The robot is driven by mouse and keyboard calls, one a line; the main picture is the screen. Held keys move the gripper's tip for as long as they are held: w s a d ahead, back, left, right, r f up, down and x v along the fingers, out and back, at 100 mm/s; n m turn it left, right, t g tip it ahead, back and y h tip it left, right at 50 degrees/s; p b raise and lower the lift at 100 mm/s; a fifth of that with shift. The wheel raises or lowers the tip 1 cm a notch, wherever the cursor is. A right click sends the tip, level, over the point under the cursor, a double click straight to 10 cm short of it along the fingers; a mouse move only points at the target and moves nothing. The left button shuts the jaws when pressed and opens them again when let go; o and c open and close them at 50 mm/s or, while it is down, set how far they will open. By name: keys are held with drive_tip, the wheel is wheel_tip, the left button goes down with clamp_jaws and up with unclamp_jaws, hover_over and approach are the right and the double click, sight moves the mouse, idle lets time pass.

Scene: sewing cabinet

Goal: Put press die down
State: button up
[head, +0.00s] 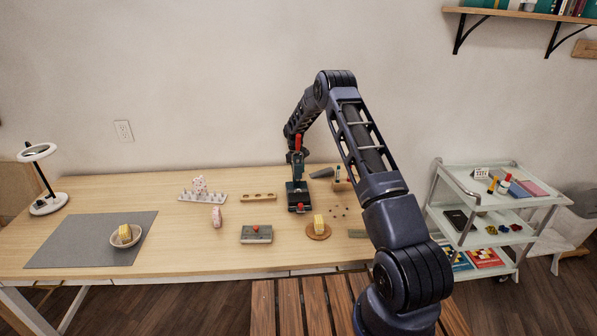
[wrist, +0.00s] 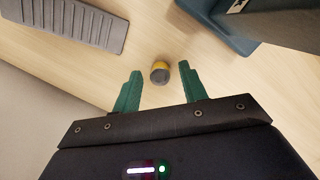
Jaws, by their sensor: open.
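My gripper (wrist: 160,68) is open. Its two green fingers are either side of the cylinder in the picture, with a clear gap on both sides and no contact visible. The cylinder cannot be made out in the head view. There my arm reaches down behind the dark press (head: 298,196) with red parts, and my fingers are hidden. The press's blue-grey body also shows at the upper right of the wrist view (wrist: 222,28).
A grey ribbed wedge (wrist: 75,22) lies at the upper left of the wrist view. Bare wood surrounds the cylinder.

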wheel_tip(320, 180, up, 13)
drive_tip(key=w+a, duration=0.1)
drive_tip(key=s+d+r+m+t, duration=0.15)
drive_tip(key=s+r, duration=0.25)
drive_tip(key=r, duration=0.4)
drive_tip(key=s+d+r, duration=0.3)
drive_tip(key=s+r, duration=0.2)
drive_tip(key=r, duration=0.4)
drive_tip(key=s+d+r+m+t, duration=0.1)
drive_tip(key=s+d+r+m, duration=0.35)
drive_tip(key=s+r, duration=1)
drive_tip(key=s+d+r+t, duration=0.1)
drive_tip(key=s+d, duration=0.2)
drive_tip(key=s, duration=0.7)
drive_tip(key=s+d+r+t, duration=0.1)
drive_tip(key=s+d+r, duration=0.15)
drive_tip(key=s, duration=0.65)
drive_tip(key=s+d+f+m, duration=0.1)
drive_tip(key=s+f, duration=0.1)
drive_tip(key=s, duration=0.7)
drive_tip(key=s+d+f+m+t+y, duration=0.1)
drive_tip(key=s+f+m, duration=0.1)
drive_tip(key=s, duration=0.7)
drive_tip(key=shift+s+d+f, duration=0.15)
drive_tip(key=shift+d+f, duration=0.1)
drive_tip(key=shift+f, duration=0.45)
